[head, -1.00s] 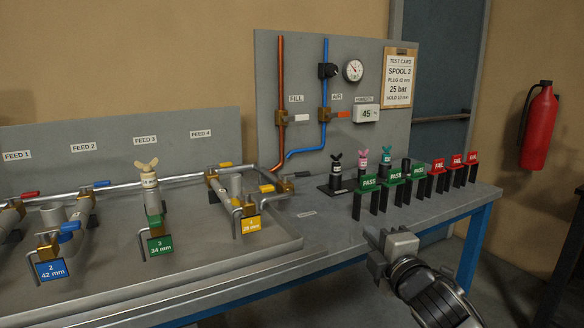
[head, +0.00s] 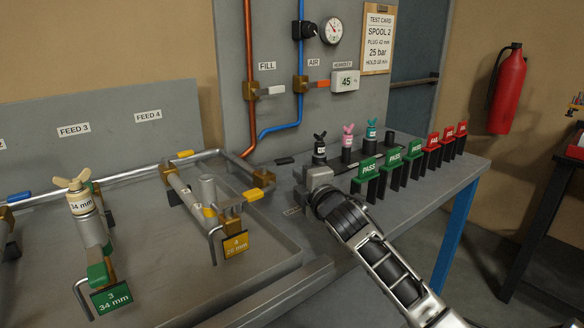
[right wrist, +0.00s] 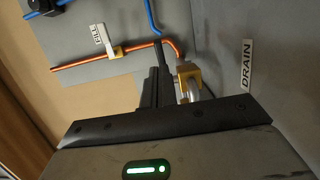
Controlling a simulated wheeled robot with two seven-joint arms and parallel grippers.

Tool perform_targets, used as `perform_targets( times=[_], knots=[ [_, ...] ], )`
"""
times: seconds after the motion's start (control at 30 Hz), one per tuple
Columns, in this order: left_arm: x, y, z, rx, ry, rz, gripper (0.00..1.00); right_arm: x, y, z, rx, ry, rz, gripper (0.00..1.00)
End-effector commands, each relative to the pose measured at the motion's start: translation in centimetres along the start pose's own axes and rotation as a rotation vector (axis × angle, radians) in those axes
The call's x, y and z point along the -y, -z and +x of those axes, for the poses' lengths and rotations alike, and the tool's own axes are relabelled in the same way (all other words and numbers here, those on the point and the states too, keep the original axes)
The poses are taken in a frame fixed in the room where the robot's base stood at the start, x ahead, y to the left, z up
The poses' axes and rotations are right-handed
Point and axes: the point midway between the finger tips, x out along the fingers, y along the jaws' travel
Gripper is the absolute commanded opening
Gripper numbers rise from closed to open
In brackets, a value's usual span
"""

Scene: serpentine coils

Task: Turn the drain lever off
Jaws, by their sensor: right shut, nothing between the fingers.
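In the right wrist view, a white DRAIN label (right wrist: 247,65) lies on the grey surface beside a brass fitting (right wrist: 187,73) with a pale round part below it. The drain lever cannot be made out for certain; the dark fingers cover part of this spot. That gripper is shut and empty, low over the bench by the tray's right edge. Its fingers (right wrist: 158,55) appear close beside the brass fitting; contact cannot be told. My left gripper is out of view.
Dark, pink and teal winged plugs (head: 347,145) stand behind the gripper. Green PASS (head: 367,168) and red FAIL (head: 447,136) tags stand to its right. The pipe tray (head: 270,260) with the yellow tag (head: 235,245) is to the left. The bench's front right is clear.

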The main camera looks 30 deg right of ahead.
Motion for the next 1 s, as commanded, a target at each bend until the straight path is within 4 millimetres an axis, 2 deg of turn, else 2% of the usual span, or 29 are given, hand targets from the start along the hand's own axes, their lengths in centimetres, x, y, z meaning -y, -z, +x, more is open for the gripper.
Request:
perform_targets(
  times=[0.1,0.3,0.77,0.9,1.0],
  knots=[
    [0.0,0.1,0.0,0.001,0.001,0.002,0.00,-0.1,0.0,2.2,0.001,0.000,0.003,0.00],
    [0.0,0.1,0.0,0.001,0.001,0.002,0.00,0.0,0.0,4.2,0.001,0.000,0.001,0.00],
    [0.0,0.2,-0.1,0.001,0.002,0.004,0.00,-0.1,0.0,4.7,0.000,0.001,-0.001,0.00],
    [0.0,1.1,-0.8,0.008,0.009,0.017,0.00,-0.4,-0.7,5.6,0.001,0.002,-0.005,0.00],
    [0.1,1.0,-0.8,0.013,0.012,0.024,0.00,-0.2,-0.9,6.3,0.001,0.001,-0.002,0.00]
  ],
)
